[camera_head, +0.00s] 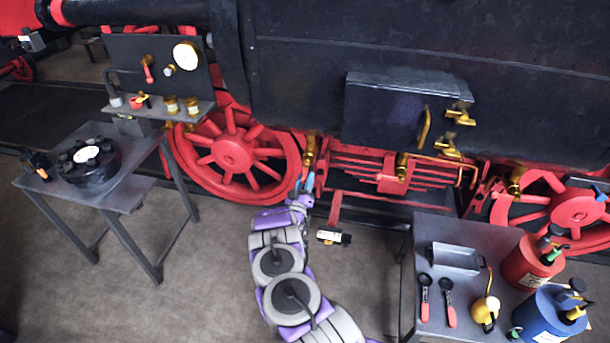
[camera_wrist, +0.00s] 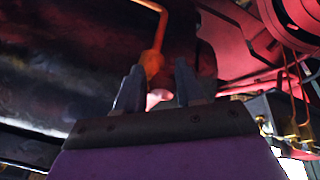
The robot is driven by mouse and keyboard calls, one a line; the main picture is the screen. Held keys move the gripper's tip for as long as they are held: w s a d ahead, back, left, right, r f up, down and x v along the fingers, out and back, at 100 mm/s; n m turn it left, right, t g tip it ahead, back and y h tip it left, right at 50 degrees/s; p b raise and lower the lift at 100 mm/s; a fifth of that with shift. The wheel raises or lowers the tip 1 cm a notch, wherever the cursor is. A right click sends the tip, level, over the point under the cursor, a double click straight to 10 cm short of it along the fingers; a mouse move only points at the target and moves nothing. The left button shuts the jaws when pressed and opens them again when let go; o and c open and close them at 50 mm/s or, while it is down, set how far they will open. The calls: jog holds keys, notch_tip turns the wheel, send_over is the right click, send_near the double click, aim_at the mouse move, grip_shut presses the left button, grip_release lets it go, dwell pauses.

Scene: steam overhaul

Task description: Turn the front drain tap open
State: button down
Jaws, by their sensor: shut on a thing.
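The front drain tap (camera_head: 310,150) appears to be the brass fitting hanging below the black cylinder casing, beside the red spoked wheel. My gripper (camera_head: 306,186) reaches up to its lower end. In the wrist view my gripper (camera_wrist: 158,82) has its two dark fingers on either side of a small pale pink part (camera_wrist: 157,98), and it is shut on this part. It looks like the tap's handle. An orange-brass pipe (camera_wrist: 158,40) rises just behind the fingers. The fingers hide much of the handle, and I cannot tell its angle.
More brass fittings (camera_head: 402,167) hang along the engine's underside to the right. A table (camera_head: 440,228) with tools and red and blue cans stands at the right. Another table (camera_head: 120,190) stands at the left.

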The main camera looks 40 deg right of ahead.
jog(key=shift+n+t+y+p, duration=0.3)
jog(key=shift+n, duration=0.4)
jog(key=shift+f, duration=0.1)
jog(key=shift+a, duration=0.1)
jog(key=c, duration=0.9)
grip_release()
jog(key=shift+a, duration=0.1)
jog(key=shift+o, duration=0.2)
jog(key=shift+s+a, duration=0.1)
jog(key=shift+s+a+f, duration=0.1)
jog(key=shift+s+f, duration=0.05)
jog(key=shift+s, duration=0.2)
jog(key=b+v, duration=0.1)
jog(key=v, duration=1.5)
jog(key=shift+a, duration=0.35)
